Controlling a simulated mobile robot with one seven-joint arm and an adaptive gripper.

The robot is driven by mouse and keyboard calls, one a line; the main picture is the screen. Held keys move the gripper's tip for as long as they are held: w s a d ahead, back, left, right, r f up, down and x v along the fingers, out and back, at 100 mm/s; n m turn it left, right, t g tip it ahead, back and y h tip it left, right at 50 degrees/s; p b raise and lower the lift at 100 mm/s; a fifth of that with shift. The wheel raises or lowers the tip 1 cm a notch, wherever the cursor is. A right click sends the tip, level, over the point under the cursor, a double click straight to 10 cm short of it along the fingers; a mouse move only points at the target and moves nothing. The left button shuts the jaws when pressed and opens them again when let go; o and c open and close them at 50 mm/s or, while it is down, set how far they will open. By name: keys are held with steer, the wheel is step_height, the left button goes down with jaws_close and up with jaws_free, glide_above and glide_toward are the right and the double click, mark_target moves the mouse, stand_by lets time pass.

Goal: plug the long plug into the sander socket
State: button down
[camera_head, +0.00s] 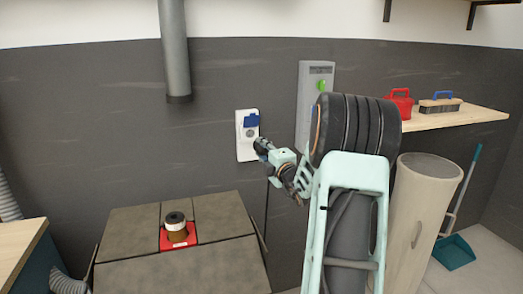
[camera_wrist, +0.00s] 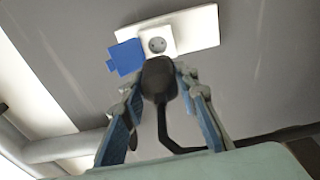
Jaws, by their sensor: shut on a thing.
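A white wall socket (camera_head: 246,135) with a raised blue lid (camera_head: 251,121) is on the dark wall, left of my gripper (camera_head: 270,156). In the wrist view the round socket face (camera_wrist: 157,44) is bare, and the blue lid (camera_wrist: 126,57) stands open to its left. My gripper is shut on a black plug (camera_wrist: 158,78) with its cable trailing back between the fingers. The plug's head points toward the socket and appears just below the socket face in the wrist view. Its pins are hidden, and the exact gap to the socket cannot be told.
A grey wall panel (camera_head: 307,112) with a green knob is right of the socket. A work table (camera_head: 135,225) with a red-based fitting (camera_head: 177,235) stands below left. A shelf (camera_head: 455,118) holds red and blue-handled tools. A grey pipe (camera_head: 174,50) hangs above.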

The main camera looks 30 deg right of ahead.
steer(key=shift+w+d+p, duration=0.15)
steer(key=shift+w+d, duration=0.2)
steer(key=shift+w, duration=1.15)
steer(key=shift+w+d+p, duration=0.15)
steer(key=shift+w+d, duration=0.25)
steer(key=shift+w, duration=1.05)
steer(key=shift+w+d+p, duration=0.15)
steer(key=shift+w+d, duration=0.2)
steer(key=shift+w, duration=1.15)
steer(key=shift+w+d, duration=0.1)
steer(key=shift+w, duration=0.25)
steer(key=shift+w+d+r+p, duration=0.1)
steer(key=shift+w+r+p, duration=0.25)
steer(key=shift+w, duration=0.2)
steer(key=c, duration=1.4)
jaws_free()
steer(key=shift+w+f, duration=0.15)
steer(key=shift+f, duration=0.1)
steer(key=shift+c, duration=0.2)
steer(key=s, duration=0.4)
steer(key=s+a, duration=0.1)
steer(key=s, duration=0.7)
steer(key=shift+a, duration=0.4)
